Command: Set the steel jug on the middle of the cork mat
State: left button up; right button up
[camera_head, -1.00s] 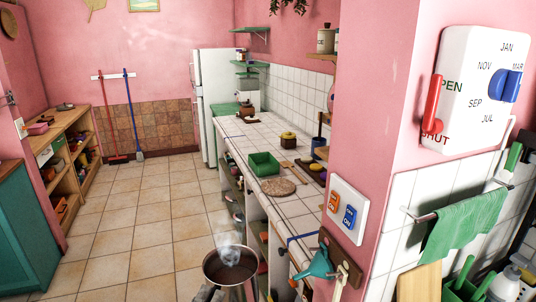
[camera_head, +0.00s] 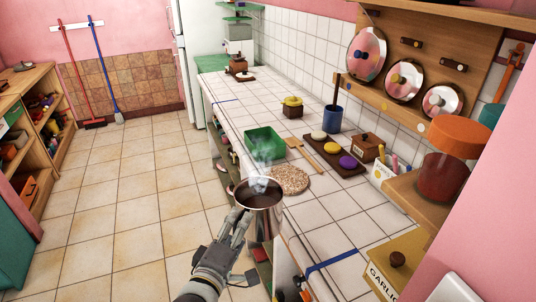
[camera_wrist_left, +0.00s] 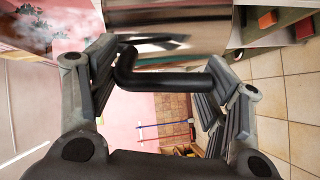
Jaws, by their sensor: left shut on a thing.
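The steel jug (camera_head: 264,223) is held upright and filled with dark, steaming liquid. My left gripper (camera_head: 239,224) is shut on its black handle; the wrist view shows the handle (camera_wrist_left: 170,82) between the fingers, with the shiny jug wall (camera_wrist_left: 190,22) beyond. The jug is at the counter's front edge in the head view, left of and nearer than the mat. The round speckled cork mat (camera_head: 291,181) lies bare on the white tiled counter. My right gripper is not in view.
A green bin (camera_head: 264,142) stands just behind the mat. A wooden board (camera_head: 334,154) with coloured round pieces lies to its right, with a wooden utensil (camera_head: 303,150) between. A blue strip (camera_head: 345,262) crosses the near counter (camera_head: 325,215). Tiles right of the mat are clear.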

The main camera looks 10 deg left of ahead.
pick_arm(q)
send_near(264, 186)
jog(key=shift+m+h, duration=0.7)
jog(key=shift+h, duration=0.1)
jog(key=x, duration=0.2)
jog(key=b+x, duration=0.1)
jog(key=x, duration=0.2)
jog(key=a+x, duration=0.1)
jog(key=x, duration=0.2)
jog(key=shift+w+d+f, duration=0.1)
jog(key=shift+w+f, duration=0.05)
jog(key=w+r+b, duration=0.1)
jog(key=w+r, duration=0.3)
jog(key=w, duration=0.7)
jog(key=shift+m+h, duration=0.3)
jog(key=shift+h, duration=0.1)
jog(key=shift+a+f+b, duration=0.15)
jog(key=shift+f+b, duration=1.25)
jog(key=shift+a+f+b, duration=0.1)
jog(key=shift+f+b, duration=1.25)
jog(key=shift+b, duration=0.05)
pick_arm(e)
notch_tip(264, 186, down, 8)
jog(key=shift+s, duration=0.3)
pick_arm(q)
jog(key=shift+r+p, duration=0.15)
jog(key=shift+p, duration=0.35)
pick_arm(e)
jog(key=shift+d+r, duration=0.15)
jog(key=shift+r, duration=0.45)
